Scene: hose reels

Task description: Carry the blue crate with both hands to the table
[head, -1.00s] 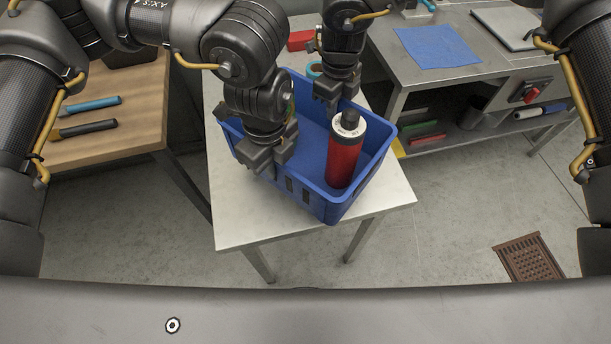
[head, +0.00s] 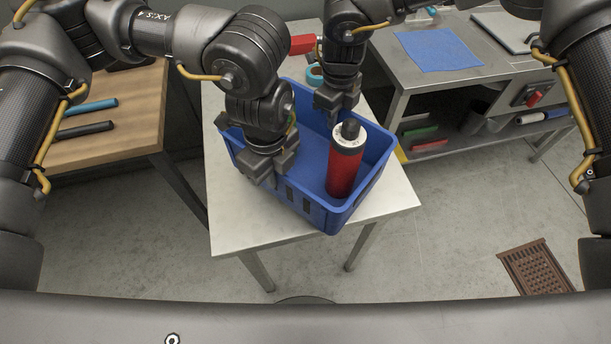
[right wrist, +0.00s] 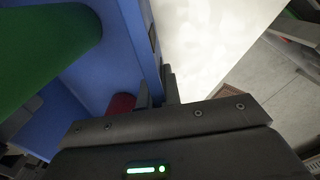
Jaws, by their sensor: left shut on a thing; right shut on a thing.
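The blue crate (head: 312,208) is over the small pale table (head: 238,232); I cannot tell whether its base touches the top. A red bottle with a black cap (head: 343,172) stands inside it. My left gripper (head: 266,170) is shut on the crate's near left wall. My right gripper (head: 335,105) is shut on its far right wall. In the right wrist view the crate wall (right wrist: 118,45) runs up to the jaws, with a green cylinder (right wrist: 40,45) and part of the red bottle (right wrist: 122,103) inside. My left arm hides part of the crate's interior.
A teal ring (head: 314,73) and a red object (head: 303,44) are behind the crate. A wooden bench (head: 130,140) with tools stands left. A metal bench (head: 400,75) with a blue cloth (head: 438,49) stands right. A brown floor grate (head: 537,267) lies front right.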

